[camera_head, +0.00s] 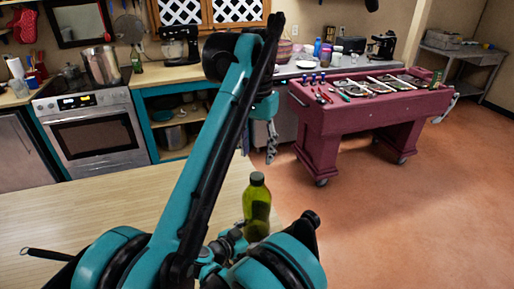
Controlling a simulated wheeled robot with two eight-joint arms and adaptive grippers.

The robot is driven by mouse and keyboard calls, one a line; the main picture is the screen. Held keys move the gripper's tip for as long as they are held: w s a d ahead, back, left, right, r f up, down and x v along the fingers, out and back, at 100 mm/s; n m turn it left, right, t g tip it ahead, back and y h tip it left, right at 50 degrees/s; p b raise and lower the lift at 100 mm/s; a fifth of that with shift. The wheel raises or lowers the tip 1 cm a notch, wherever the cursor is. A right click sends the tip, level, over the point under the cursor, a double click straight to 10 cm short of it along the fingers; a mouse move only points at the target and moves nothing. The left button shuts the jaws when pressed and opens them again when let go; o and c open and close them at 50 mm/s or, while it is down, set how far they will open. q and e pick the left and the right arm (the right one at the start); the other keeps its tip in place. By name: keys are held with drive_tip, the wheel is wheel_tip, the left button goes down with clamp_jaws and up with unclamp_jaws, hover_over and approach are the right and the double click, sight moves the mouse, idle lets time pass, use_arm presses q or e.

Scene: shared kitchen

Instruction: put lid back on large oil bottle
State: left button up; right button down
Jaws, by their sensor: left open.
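A green glass bottle (257,210) stands upright near the right edge of the pale wooden counter (120,215) in the foreground. Its top end is a darker green, and I cannot tell whether that is a lid or the bare neck. My left gripper (271,152) hangs above and slightly right of the bottle, pointing down, apart from it. It is open, with nothing seen between its fingers. I cannot make out a separate loose lid. My own arm links cover part of the counter and the area around the bottle's base.
A dark red wheeled table (375,115) with tools stands at the right back. A steel oven (95,135) with a large pot (101,64) is at the left back. The reddish floor (420,220) at the right is clear.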

sight(257, 176)
use_arm(q)
drive_tip(key=n, duration=0.4)
drive_tip(key=shift+r+n, duration=0.2)
drive_tip(key=shift+n, duration=0.2)
drive_tip(key=shift+f, duration=0.15)
drive_tip(key=shift+f, duration=3.9)
clamp_jaws()
drive_tip(key=shift+o, duration=0.7)
unclamp_jaws()
